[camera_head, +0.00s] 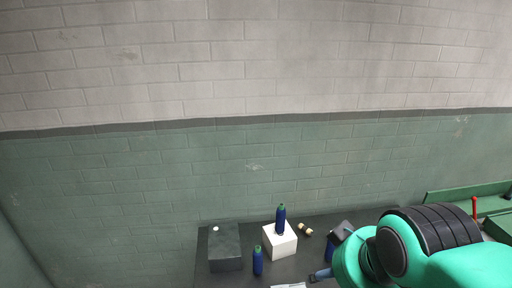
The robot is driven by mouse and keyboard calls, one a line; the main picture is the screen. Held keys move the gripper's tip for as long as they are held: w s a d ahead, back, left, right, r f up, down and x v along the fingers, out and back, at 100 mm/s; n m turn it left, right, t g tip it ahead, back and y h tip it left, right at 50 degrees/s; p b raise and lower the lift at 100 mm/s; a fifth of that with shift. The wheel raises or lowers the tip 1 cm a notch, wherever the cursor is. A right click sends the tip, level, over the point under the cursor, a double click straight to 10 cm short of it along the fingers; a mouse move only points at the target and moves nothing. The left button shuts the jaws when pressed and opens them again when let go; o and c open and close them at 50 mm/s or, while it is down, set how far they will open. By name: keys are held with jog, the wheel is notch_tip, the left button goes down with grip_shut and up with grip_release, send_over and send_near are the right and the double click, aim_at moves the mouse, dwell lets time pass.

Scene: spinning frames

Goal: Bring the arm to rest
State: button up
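My green arm (452,262) with a ribbed black joint cover fills the lower right of the head view. It hides part of the dark table (207,274) and whatever stands behind it. I cannot make out my gripper; the arm runs out of the frame at the bottom.
On the table are a dark grey block (225,248), a blue bottle (258,262), a white block (279,241) with another blue bottle (281,218) on it, and small pale pieces (305,229). Blue and dark items (342,231) sit against my arm's outline. A green bench (450,194) is right.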

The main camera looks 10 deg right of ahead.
notch_tip(320, 180, down, 12)
jog(key=b, duration=1)
jog(key=shift+r+b, duration=0.25)
jog(key=shift+b, duration=0.15)
